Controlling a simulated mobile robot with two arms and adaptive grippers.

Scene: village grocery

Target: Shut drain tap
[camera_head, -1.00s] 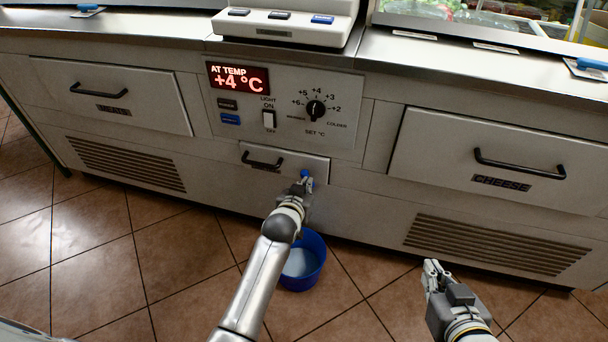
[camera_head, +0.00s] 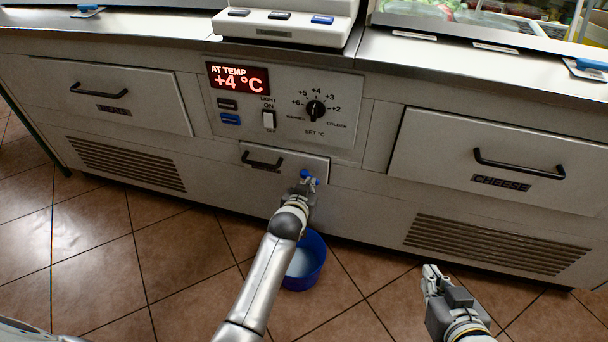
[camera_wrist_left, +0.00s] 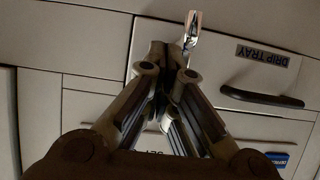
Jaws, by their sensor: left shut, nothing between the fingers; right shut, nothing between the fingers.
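In the left wrist view a shiny metal piece of the tap (camera_wrist_left: 193,24) shows just beyond my fingertips. My left gripper (camera_head: 306,184) is shut and empty, right at the tap; I cannot tell whether it touches the handle. It fills the middle of the left wrist view (camera_wrist_left: 172,52). My right gripper (camera_head: 431,272) is shut and empty, low in front of the cabinet at the right. The tap's spout is hidden behind my left gripper.
A blue bucket (camera_head: 318,258) with pale contents stands on the tiled floor below the tap, partly behind my left arm. The counter front holds a cheese drawer (camera_head: 440,150), vent grilles (camera_head: 500,245) and a control panel (camera_head: 340,83). Floor between my arms is clear.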

